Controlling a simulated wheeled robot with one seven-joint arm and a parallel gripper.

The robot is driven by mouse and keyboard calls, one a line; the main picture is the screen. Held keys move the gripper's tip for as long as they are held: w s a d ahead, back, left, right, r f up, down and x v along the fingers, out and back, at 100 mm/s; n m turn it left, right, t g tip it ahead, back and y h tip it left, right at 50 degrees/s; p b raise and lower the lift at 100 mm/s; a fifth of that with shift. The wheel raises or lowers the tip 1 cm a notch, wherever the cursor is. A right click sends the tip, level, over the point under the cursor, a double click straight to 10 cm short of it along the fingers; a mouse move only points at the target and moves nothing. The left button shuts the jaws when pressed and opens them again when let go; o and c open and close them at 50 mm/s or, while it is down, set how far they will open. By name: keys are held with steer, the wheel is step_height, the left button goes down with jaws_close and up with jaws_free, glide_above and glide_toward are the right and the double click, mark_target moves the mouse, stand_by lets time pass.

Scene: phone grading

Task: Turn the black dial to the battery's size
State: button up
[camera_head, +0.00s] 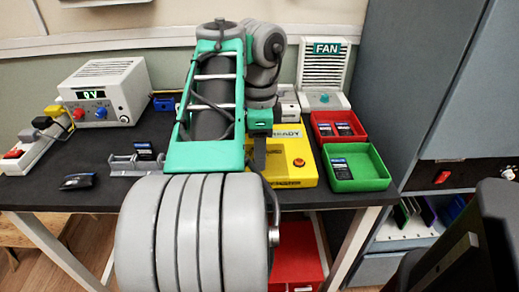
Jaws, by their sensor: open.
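A yellow box (292,165) marked READY, with a red-orange button, stands mid-table, partly behind my arm. I cannot make out a black dial; part of the yellow box's top is hidden. My gripper (259,153) is small and mostly hidden by my arm; a dark finger points down over the box's left part. It is open and I see nothing held. A dark battery (144,150) with a blue-and-white label stands at a grey cradle (122,163) on the left. Similar ones lie in the green tray (369,181) and red tray (320,117). Their size marks are unreadable.
A white power supply (112,85) with a green display and a white power strip (30,148) stand at left. A black mouse-like item (76,181) lies near the front edge. A FAN unit (323,75) stands behind the trays. A grey cabinet (450,100) borders the table's right.

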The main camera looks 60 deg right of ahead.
step_height(320, 180, up, 8)
steer(key=p, duration=0.7)
steer(key=shift+f, duration=0.1)
